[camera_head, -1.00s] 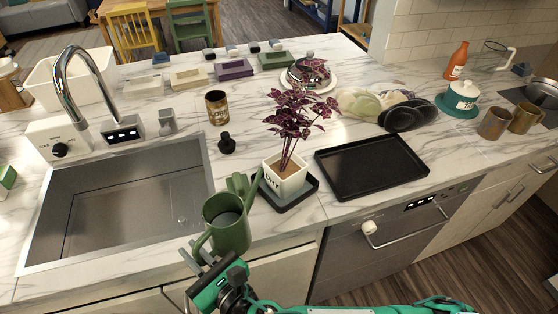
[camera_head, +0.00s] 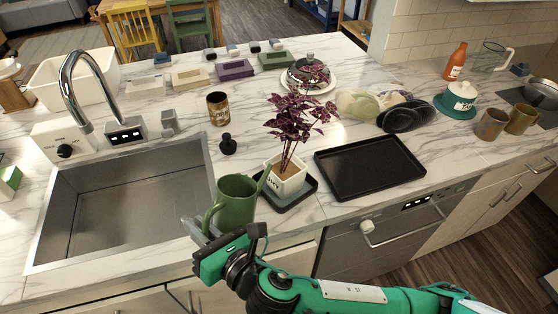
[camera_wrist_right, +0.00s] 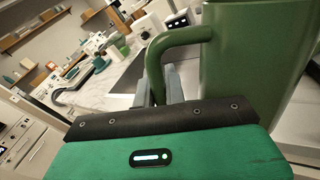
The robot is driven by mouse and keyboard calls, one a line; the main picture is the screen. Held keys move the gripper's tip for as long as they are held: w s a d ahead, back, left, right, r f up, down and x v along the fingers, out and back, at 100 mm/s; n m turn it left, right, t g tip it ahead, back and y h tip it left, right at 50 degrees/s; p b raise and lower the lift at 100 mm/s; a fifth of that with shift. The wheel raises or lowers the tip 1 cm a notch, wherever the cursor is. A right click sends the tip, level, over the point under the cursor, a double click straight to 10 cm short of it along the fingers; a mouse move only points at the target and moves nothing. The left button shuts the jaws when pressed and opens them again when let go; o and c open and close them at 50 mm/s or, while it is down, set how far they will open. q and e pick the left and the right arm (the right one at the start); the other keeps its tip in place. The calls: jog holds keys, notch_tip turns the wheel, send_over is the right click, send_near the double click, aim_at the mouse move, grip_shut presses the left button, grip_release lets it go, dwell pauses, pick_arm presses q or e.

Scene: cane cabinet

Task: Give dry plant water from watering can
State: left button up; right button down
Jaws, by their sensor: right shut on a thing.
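A green watering can (camera_head: 236,205) is at the counter's front edge, between the sink and the plant. My right gripper (camera_head: 199,232) is shut on its handle, which the right wrist view shows between the fingers (camera_wrist_right: 160,85). The spout (camera_head: 264,178) points right and reaches the left side of the plant's pot in the picture; whether it touches cannot be told. The purple-leaved plant (camera_head: 297,122) stands upright in a white lettered pot (camera_head: 285,180). The pot sits on a dark tray (camera_head: 309,192). No water shows. My left gripper is not in view.
The steel sink (camera_head: 130,205) with its tall faucet (camera_head: 75,80) is left of the can. A black baking tray (camera_head: 370,165) lies right of the plant. A black stopper (camera_head: 228,145) and a brown can (camera_head: 217,108) stand behind. Dishes (camera_head: 372,103) lie farther back.

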jog(key=shift+w+d+r+m+p, duration=0.15)
jog(key=shift+w+r+m+p, duration=0.1)
jog(key=shift+r, duration=0.3)
jog(key=shift+w+d+r+m+p, duration=0.2)
jog(key=shift+w+r, duration=0.1)
jog(key=shift+r, duration=0.25)
jog(key=shift+w+d+r+m+p, duration=0.1)
jog(key=shift+w+r+m+p, duration=0.15)
jog(key=shift+r, duration=0.3)
dwell(1.4)
jog(key=s+a+f+n+b, duration=0.2)
jog(key=s+f+n+b, duration=0.2)
jog(key=f, duration=0.5)
jog(key=shift+a+f+n+y, duration=0.3)
jog(key=shift+f+n, duration=0.1)
jog(key=shift+n, duration=0.3)
jog(key=shift+d, duration=0.1)
dwell(0.8)
